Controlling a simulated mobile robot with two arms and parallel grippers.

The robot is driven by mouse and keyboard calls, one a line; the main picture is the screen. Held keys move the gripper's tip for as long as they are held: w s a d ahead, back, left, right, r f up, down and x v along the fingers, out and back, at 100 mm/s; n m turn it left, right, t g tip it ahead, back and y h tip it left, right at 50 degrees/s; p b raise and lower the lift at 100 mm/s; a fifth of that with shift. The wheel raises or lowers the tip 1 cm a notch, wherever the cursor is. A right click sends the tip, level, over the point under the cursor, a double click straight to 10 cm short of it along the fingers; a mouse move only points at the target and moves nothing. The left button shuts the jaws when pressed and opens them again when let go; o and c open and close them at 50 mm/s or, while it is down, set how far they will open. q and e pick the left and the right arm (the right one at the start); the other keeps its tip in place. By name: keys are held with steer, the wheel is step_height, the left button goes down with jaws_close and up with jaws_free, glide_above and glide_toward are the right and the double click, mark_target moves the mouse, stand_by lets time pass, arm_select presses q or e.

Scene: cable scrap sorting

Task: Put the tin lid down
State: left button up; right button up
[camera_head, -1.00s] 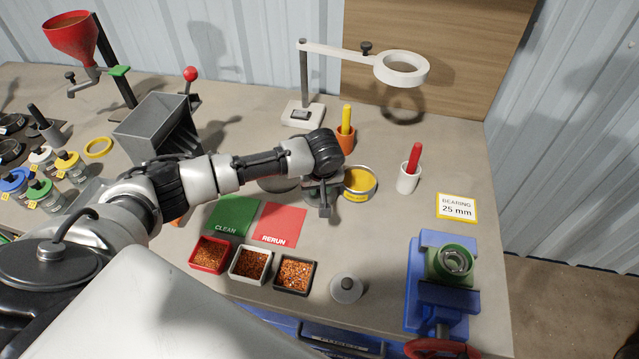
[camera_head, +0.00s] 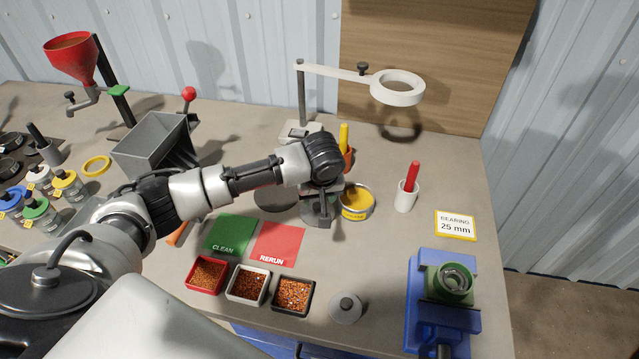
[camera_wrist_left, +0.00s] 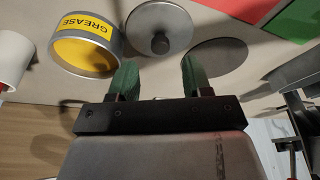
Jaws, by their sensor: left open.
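The tin lid (camera_wrist_left: 175,17), a grey disc with a dark knob, lies beside the open yellow grease tin (camera_wrist_left: 84,58) in the left wrist view. In the head view the lid (camera_head: 312,214) is partly hidden under my left gripper (camera_head: 323,219), left of the tin (camera_head: 357,205). My left gripper (camera_wrist_left: 158,72) is open, its two green fingers apart, with the lid's knob just beyond the gap between them. The lid looks flat on the bench. My right gripper is not in view.
A dark flat disc (camera_head: 275,198) lies left of the lid. Green (camera_head: 230,232) and red (camera_head: 277,243) mats and several granule trays (camera_head: 248,283) are in front. A magnifier stand (camera_head: 301,92), a cup with a red marker (camera_head: 405,196) and a blue vise (camera_head: 428,290) stand around.

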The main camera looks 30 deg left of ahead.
arm_select(q)
steer(key=v, duration=0.7)
